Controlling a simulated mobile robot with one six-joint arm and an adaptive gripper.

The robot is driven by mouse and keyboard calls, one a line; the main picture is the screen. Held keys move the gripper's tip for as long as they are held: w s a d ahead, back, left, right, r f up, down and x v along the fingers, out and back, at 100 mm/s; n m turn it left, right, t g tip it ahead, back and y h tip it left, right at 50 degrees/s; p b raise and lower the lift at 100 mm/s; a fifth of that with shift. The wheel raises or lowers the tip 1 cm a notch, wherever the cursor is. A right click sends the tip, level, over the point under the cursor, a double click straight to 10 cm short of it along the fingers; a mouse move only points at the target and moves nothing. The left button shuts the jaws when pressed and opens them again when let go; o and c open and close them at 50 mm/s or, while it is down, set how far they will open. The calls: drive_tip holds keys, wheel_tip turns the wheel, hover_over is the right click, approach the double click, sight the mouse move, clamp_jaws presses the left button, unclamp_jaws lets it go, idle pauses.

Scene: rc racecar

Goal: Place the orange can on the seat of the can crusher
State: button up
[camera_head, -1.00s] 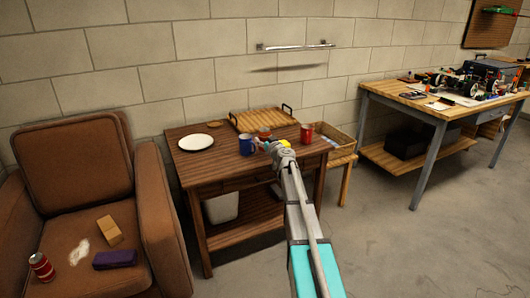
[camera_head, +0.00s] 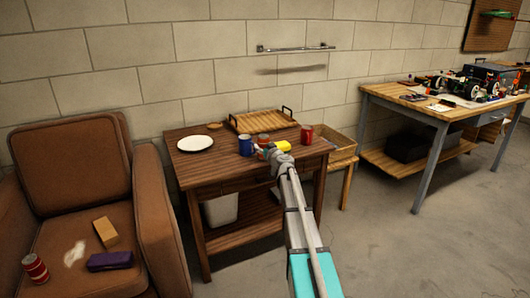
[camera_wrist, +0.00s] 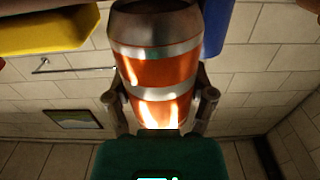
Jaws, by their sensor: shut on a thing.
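The orange can (camera_wrist: 155,70), with silver bands and a dark silver end, fills the middle of the wrist view between the two fingers of my gripper (camera_wrist: 161,98). The fingers are shut on its sides. In the head view the can (camera_head: 263,138) shows small above the brown wooden table, just beyond my gripper (camera_head: 264,150). I cannot tell from the head view whether the can touches the tabletop. I cannot make out a can crusher or its seat for certain in either view.
A blue mug (camera_head: 245,146) stands left of the can, a yellow object (camera_head: 284,146) and a red mug (camera_head: 307,134) right of it. A white plate (camera_head: 195,143) and wooden tray (camera_head: 240,124) share the table. An armchair (camera_head: 70,170) and workbench (camera_head: 445,107) flank it.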

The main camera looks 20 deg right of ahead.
drive_tip(key=shift+f, duration=0.5)
drive_tip(key=o, duration=0.7)
drive_tip(key=shift+r, duration=0.25)
drive_tip(key=s, duration=1.2)
drive_tip(key=shift+d+f, duration=0.1)
drive_tip(key=shift+d, duration=0.1)
idle(0.3)
